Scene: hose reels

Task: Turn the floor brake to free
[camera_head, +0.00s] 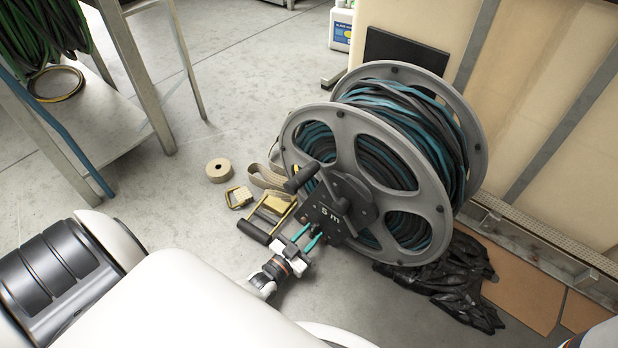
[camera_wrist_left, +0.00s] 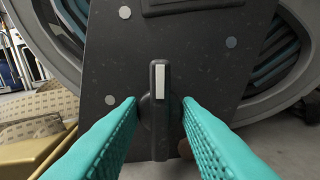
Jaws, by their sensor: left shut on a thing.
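The hose reel (camera_head: 340,120) stands on the floor with black and teal hose wound on it. A dark plate (camera_head: 325,212) marked with pale letters sits at its hub side. In the left wrist view the brake knob (camera_wrist_left: 159,135), a black lever on a round base with a white stripe at its upper end, points straight up on this plate (camera_wrist_left: 210,60). My left gripper (camera_head: 308,239) is at the plate's lower edge; its teal fingers (camera_wrist_left: 159,108) are shut on the knob, one on each side. The knob is hard to make out in the head view. My right gripper is not in view.
A crank handle (camera_head: 301,178) juts out above the plate. Straps and a tape roll (camera_head: 219,170) lie left of the reel. A crumpled black sheet (camera_head: 455,285) lies at its right. A metal rack (camera_head: 150,70) stands at upper left.

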